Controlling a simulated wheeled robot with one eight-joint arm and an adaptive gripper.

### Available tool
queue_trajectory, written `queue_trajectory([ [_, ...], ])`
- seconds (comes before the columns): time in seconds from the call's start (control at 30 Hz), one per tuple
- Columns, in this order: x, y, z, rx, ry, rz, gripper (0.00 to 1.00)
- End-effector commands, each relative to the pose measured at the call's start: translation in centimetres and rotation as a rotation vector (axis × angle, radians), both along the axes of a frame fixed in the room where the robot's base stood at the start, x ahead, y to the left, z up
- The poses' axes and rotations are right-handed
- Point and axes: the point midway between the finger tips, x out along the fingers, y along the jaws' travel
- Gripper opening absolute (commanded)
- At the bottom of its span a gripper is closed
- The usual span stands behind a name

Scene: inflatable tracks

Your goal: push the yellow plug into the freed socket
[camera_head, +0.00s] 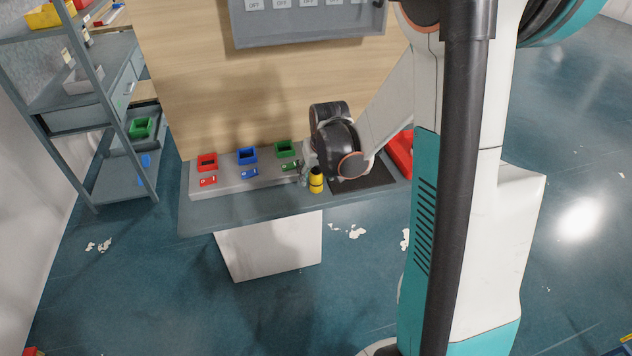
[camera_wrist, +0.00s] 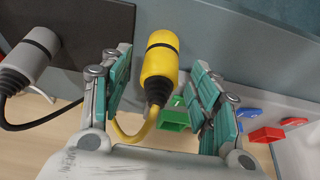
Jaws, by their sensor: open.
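The yellow plug (camera_head: 316,182), a cylinder with a black band, is on the grey bench by the right end of the socket board. In the wrist view, the yellow plug (camera_wrist: 160,62) lies between the two spread fingers of my gripper (camera_wrist: 162,78), with a visible gap on the right side. Its yellow cable curls back below. In the head view, my gripper (camera_head: 308,170) is low over the plug. The board has a red socket (camera_head: 207,161), a blue socket (camera_head: 247,155) and a green socket (camera_head: 286,148). I cannot tell which socket is the freed one.
A grey plug (camera_wrist: 35,55) with a black cable lies on the dark mat (camera_head: 362,182), left of my gripper in the wrist view. A red box (camera_head: 401,152) stands at the bench's right end. A wooden panel rises behind the bench. Shelves (camera_head: 100,100) stand left.

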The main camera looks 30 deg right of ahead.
Motion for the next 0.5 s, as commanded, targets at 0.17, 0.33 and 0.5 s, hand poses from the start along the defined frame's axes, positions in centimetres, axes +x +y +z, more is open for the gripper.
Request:
queue_trajectory([
  [0.17, 0.8, -0.2, -2.0, 0.0, 0.0, 0.0, 0.56],
  [0.33, 0.8, -0.2, -2.0, 0.0, 0.0, 0.0, 0.56],
  [0.5, 0.8, -0.2, -1.9, 0.0, 0.0, 0.0, 0.26],
])
